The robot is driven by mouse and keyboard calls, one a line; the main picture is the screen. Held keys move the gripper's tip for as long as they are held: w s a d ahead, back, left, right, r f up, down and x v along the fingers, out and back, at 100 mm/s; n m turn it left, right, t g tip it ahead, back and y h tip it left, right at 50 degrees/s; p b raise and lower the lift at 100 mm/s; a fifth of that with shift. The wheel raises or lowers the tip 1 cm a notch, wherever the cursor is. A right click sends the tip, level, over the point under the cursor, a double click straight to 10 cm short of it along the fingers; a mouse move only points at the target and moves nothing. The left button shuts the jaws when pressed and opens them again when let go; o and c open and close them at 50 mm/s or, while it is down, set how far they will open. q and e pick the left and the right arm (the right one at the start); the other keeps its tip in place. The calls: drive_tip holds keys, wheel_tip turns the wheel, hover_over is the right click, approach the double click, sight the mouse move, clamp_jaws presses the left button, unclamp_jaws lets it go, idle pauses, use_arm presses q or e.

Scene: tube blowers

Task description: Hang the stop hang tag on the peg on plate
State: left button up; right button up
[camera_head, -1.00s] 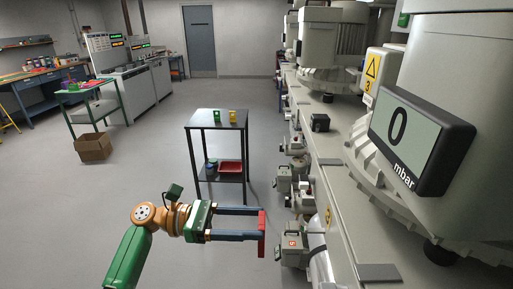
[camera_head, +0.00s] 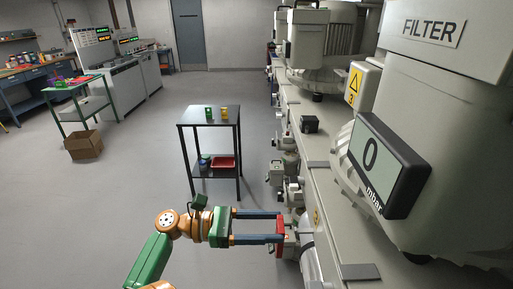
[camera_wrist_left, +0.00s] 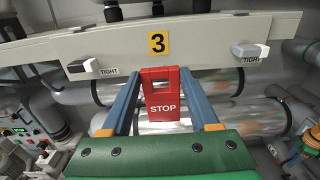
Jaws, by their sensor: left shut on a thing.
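The red stop hang tag (camera_wrist_left: 163,112) has white STOP lettering and a square opening near its top. My left gripper (camera_wrist_left: 160,78) is shut on it, with a blue finger at each side. In the head view the tag (camera_head: 281,230) is seen nearly edge-on at the ends of the left gripper's fingers (camera_head: 276,229), close to the machine's side. A pale plate or beam (camera_wrist_left: 215,35) lies beyond the tag in the wrist view. I cannot make out the peg; the tag and gripper may hide it.
A yellow 3 label (camera_wrist_left: 158,43) is above the tag, with TIGHT-marked handles at left (camera_wrist_left: 85,66) and right (camera_wrist_left: 249,51). Glossy pipes run behind.

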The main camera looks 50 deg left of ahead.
use_arm(q)
drive_tip(key=shift+f+p+x, duration=0.2)
drive_tip(key=shift+p+x, duration=0.2)
drive_tip(key=shift+x, duration=0.95)
drive_tip(key=shift+f+p+x, duration=0.2)
drive_tip(key=shift+p+x, duration=0.2)
drive_tip(key=shift+x, duration=0.9)
drive_tip(key=o, duration=1.4)
